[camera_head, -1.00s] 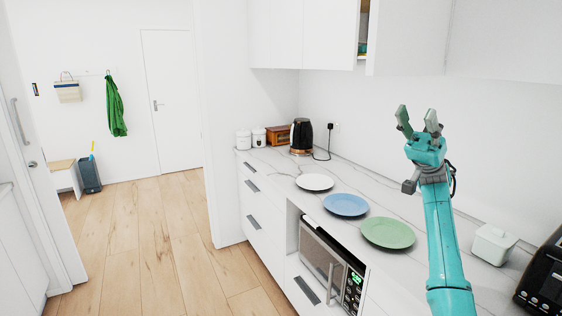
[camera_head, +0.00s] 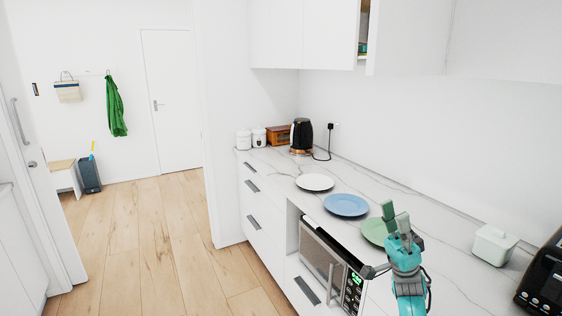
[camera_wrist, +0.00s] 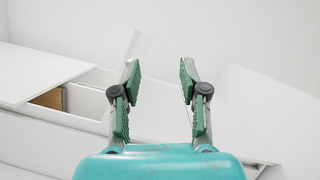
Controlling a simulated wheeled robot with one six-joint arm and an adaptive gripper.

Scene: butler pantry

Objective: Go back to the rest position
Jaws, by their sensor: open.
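My gripper (camera_head: 395,215) is teal with grey-green fingers and points upward at the right of the head view. It is in front of the green plate (camera_head: 373,231) in the picture and hides part of it. In the wrist view, the two green-padded fingers (camera_wrist: 157,85) stand apart with nothing between them. The wrist view faces the white upper cabinets, with an open door (camera_wrist: 38,70).
A white plate (camera_head: 314,182) and a blue plate (camera_head: 346,205) lie on the marble counter (camera_head: 440,222). A microwave (camera_head: 325,260) sits below. A white canister (camera_head: 494,244) and a black appliance (camera_head: 545,280) stand at right. A kettle (camera_head: 301,134) is farther back. The floor at left is clear.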

